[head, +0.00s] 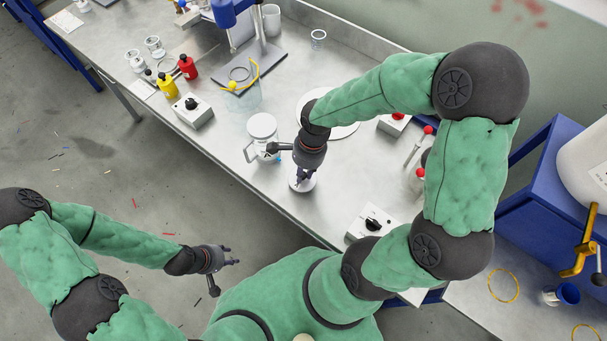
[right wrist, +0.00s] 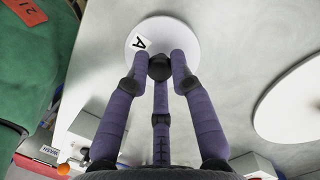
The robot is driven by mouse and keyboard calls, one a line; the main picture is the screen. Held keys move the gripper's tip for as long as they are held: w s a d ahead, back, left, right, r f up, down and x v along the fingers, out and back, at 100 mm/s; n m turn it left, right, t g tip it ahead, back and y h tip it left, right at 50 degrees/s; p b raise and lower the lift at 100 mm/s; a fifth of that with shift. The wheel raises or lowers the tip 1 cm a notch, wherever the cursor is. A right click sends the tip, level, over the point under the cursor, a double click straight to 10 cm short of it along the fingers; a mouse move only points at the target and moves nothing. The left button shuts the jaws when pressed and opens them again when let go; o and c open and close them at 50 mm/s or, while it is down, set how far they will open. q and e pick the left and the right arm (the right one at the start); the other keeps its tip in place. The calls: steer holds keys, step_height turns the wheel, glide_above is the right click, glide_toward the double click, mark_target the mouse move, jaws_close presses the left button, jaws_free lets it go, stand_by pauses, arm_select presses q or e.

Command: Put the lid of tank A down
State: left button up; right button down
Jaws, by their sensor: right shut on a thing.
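My right gripper (head: 303,178) is shut on the black knob (right wrist: 159,67) of a round white lid (right wrist: 146,28). The lid carries a tag with the letter A and shows below my fingers in the head view (head: 301,186). It is at or just above the bench top; I cannot tell whether it touches. My left gripper (head: 232,257) is open and empty, off the bench's front edge at lower left.
A large white disc (head: 340,128) lies behind my right forearm. A control box with a black knob (head: 369,222) stands to the right, near the bench's front edge. Red (head: 187,67) and yellow (head: 167,85) bottles and another knob box (head: 193,111) stand at left.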

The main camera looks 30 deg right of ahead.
steer(key=shift+f, duration=0.9)
steer(key=shift+r, duration=0.1)
steer(key=shift+f+b, duration=0.2)
steer(key=shift+b, duration=0.15)
steer(key=c, duration=1.1)
jaws_free()
